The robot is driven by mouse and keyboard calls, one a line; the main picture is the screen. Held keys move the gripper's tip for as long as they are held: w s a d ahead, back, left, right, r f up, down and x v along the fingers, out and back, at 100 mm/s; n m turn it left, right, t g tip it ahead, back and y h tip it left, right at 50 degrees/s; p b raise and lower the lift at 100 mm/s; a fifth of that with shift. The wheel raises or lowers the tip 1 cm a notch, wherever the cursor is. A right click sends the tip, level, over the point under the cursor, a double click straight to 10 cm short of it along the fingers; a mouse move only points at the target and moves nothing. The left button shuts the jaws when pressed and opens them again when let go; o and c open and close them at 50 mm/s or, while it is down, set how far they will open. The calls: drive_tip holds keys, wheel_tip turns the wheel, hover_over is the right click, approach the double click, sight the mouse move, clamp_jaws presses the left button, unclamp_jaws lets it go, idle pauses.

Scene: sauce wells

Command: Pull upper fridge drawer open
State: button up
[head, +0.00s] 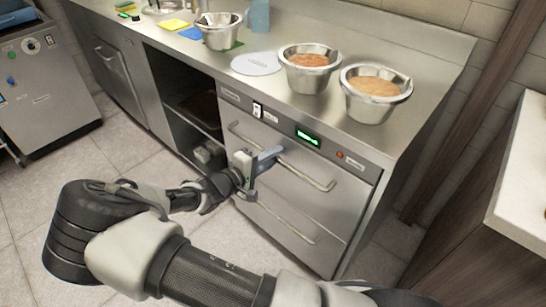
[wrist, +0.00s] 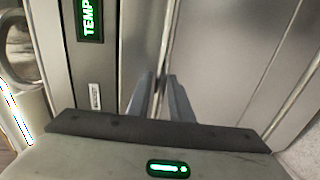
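The upper fridge drawer (head: 325,174) is a steel front under the counter, and it looks shut, flush with its frame. Its bar handle (head: 307,176) runs across the upper part of the front. My gripper (head: 266,163) is at the left half of this handle, with its fingers pointing at the drawer. In the wrist view the two fingers (wrist: 160,85) stand apart, with the handle bar (wrist: 163,62) between their tips. I see a gap around the bar and no clear grip on it. The gripper hides part of the handle in the head view.
The lower drawer (head: 290,225) has its own handle. A green display (head: 308,137) sits on the panel above. Metal bowls of sauce (head: 376,92) stand on the counter (head: 420,60). An open shelf (head: 192,112) is to the left. Tiled floor lies in front.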

clamp_jaws()
